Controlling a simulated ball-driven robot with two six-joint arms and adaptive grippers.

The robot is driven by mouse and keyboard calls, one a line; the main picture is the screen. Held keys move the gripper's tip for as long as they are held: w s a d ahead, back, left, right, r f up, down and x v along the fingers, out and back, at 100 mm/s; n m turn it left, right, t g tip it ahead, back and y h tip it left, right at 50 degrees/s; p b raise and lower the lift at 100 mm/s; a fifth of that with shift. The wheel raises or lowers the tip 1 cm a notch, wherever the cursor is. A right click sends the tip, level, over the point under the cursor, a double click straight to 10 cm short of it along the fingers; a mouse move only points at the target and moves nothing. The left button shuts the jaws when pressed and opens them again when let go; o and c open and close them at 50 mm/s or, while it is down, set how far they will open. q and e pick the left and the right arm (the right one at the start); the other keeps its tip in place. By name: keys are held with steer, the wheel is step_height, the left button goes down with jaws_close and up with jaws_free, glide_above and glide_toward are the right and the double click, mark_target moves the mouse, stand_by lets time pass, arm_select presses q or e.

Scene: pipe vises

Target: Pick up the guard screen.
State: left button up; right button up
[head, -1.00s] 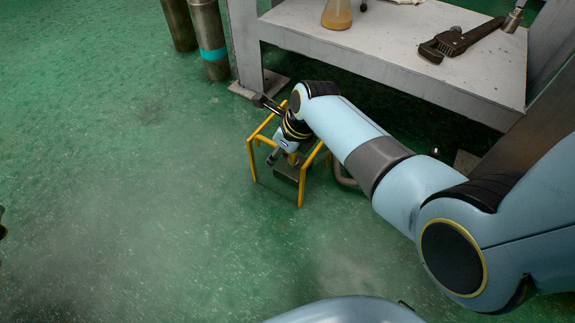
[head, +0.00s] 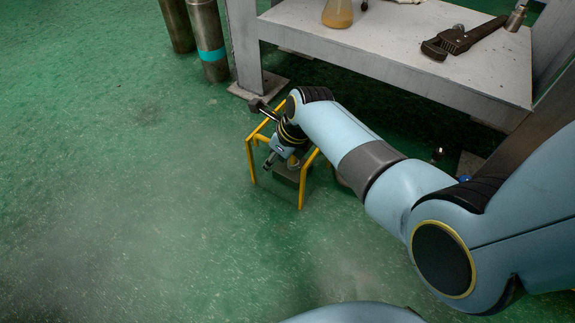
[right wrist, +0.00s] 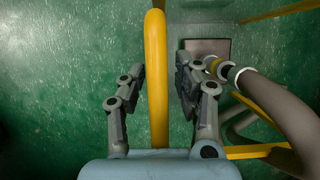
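The guard screen appears as a yellow tubular frame (head: 250,162) standing on the green floor, its legs showing in the head view. In the right wrist view one yellow bar (right wrist: 157,110) runs up the middle between my fingers. My right gripper (head: 271,160) is at the top of the frame, largely hidden in the head view by my own wrist. In the right wrist view my right gripper (right wrist: 160,68) is open, one finger on each side of the bar, with gaps showing on both sides. My left gripper is in neither view.
A grey metal bench (head: 400,60) stands behind, bearing a pipe wrench (head: 460,38) and a flask (head: 337,14). Gas cylinders (head: 208,40) stand at its left. A curved pipe (right wrist: 275,105) lies right of the bar. The floor at left is clear.

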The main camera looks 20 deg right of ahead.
steer(key=shift+c, duration=0.3)
jaws_close()
steer(key=shift+w+r, duration=0.1)
